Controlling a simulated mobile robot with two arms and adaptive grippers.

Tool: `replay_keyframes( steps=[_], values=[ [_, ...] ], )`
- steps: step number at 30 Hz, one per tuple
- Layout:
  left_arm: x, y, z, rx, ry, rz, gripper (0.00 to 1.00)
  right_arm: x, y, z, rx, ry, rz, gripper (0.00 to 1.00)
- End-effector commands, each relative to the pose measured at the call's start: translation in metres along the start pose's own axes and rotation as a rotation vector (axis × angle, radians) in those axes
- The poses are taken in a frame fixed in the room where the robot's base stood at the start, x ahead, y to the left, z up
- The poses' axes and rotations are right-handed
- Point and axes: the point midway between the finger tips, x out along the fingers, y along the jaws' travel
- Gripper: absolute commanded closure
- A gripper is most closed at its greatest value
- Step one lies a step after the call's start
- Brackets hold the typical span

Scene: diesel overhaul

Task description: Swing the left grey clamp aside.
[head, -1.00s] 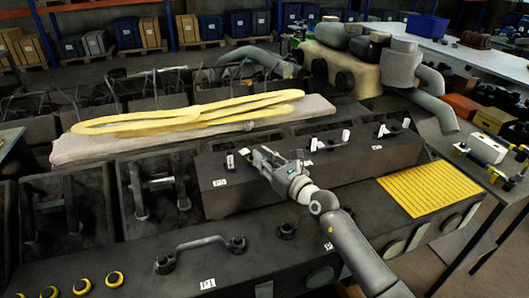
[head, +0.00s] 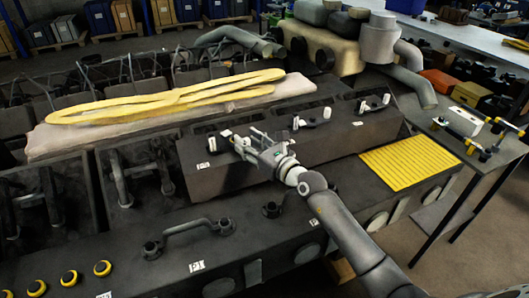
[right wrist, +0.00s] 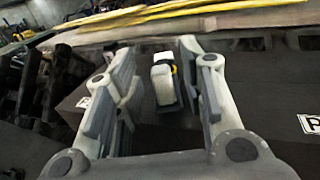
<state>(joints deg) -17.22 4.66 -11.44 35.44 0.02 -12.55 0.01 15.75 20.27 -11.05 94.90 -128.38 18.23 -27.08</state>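The left grey clamp (head: 226,134) is a small upright piece with a pale top at the left end of the raised dark block. In the right wrist view the clamp (right wrist: 163,80) has a light grey cap, a little yellow and a dark lower part. My right gripper (head: 243,143) is just beside it in the head view. In the right wrist view the gripper (right wrist: 160,95) is open, with the clamp in the gap between its fingers, apart from both. Whether the clamp lies fully between the fingertips is hard to tell. My left gripper is not in view.
More clamps (head: 298,123) stand along the block's top to the right. A yellow sling (head: 170,97) lies on a pale pad behind the block. A yellow ribbed mat (head: 410,160) lies to the right. A dark handle (head: 190,228) stands at the front.

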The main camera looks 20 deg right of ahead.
Motion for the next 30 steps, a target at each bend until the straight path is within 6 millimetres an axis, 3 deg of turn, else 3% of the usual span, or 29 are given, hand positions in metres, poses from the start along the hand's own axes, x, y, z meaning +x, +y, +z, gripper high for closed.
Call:
replay_keyframes(
  steps=[9, 15, 21, 30],
  values=[
    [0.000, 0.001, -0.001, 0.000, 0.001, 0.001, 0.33, -0.062, 0.000, -0.001, -0.001, 0.002, 0.000, 0.62],
    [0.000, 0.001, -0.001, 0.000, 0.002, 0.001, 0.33, -0.091, 0.000, -0.001, -0.001, 0.001, 0.000, 0.62],
    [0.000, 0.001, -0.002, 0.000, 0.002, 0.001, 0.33, -0.104, 0.000, 0.000, -0.001, 0.000, 0.000, 0.62],
    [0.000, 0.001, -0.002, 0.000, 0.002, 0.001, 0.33, -0.105, 0.000, 0.001, -0.001, -0.001, 0.000, 0.62]
  ],
)
